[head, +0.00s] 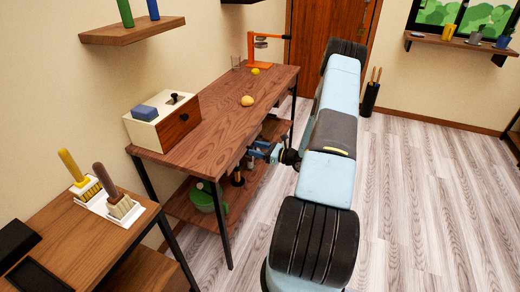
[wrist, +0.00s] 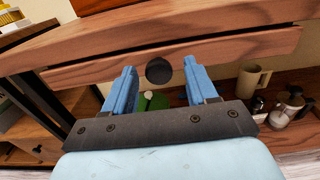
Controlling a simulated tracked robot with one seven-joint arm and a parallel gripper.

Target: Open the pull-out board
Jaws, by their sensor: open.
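The pull-out board (wrist: 230,53) is a wooden strip under the edge of the wooden table top in the wrist view. A round dark knob (wrist: 159,70) sits on the middle of its front. The board looks pushed in beneath the top. My gripper (wrist: 160,72) is open, its two blue fingers to the left and right of the knob. I cannot tell whether either finger touches it. In the head view, my gripper (head: 258,152) is at the table's right long edge; the board cannot be made out there.
On the table top (head: 215,125) stand a wooden-fronted box (head: 160,120), a round tan item (head: 247,101) and an orange stand (head: 262,52).

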